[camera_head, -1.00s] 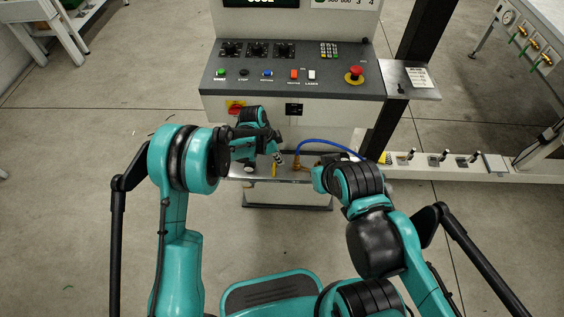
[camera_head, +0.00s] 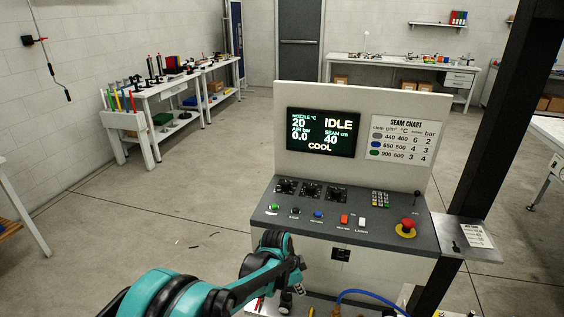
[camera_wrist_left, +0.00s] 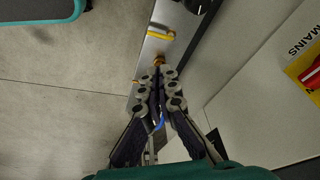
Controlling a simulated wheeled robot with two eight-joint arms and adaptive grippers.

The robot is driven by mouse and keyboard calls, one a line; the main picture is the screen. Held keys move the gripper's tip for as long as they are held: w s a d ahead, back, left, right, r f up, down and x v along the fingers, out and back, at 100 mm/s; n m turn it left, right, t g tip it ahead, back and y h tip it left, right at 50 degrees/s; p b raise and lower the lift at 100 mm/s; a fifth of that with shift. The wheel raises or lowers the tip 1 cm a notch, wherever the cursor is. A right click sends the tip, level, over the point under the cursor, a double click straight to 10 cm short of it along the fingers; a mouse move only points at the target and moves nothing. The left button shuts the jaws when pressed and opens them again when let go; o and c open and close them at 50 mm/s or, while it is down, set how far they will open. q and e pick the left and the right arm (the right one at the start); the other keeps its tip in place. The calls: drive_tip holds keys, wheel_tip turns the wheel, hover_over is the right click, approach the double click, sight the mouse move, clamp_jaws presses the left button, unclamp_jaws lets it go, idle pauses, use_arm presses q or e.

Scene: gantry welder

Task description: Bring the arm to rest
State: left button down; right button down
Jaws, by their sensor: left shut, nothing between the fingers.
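My left arm (camera_head: 190,293) comes in from the bottom left, teal and black, bent at the wrist. My left gripper (camera_head: 298,289) hangs in front of the welder's console, below its button panel. In the left wrist view the gripper (camera_wrist_left: 159,76) is shut and empty, its fingers together above a narrow metal shelf (camera_wrist_left: 147,58). My right arm and gripper are out of view.
The console (camera_head: 345,225) has a screen (camera_head: 322,132) reading IDLE and COOL, coloured buttons and a red mushroom button (camera_head: 407,224). A blue hose (camera_head: 368,294) curves below it. Workbenches (camera_head: 165,90) stand behind.

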use_arm(q)
drive_tip(key=s+a+r+n+t+y, duration=0.1)
drive_tip(key=s+a+r+n+t, duration=0.1)
drive_tip(key=s+a+r+n, duration=0.35)
drive_tip(key=s+a+r+n+t, duration=0.1)
drive_tip(key=s+a+r+n, duration=0.1)
drive_tip(key=s+a+r, duration=0.4)
drive_tip(key=s+a+r+n+t+y, duration=0.2)
drive_tip(key=s+a+n, duration=0.5)
drive_tip(key=s+a, duration=0.3)
drive_tip(key=shift+a+t, duration=0.4)
drive_tip(key=shift+a, duration=0.75)
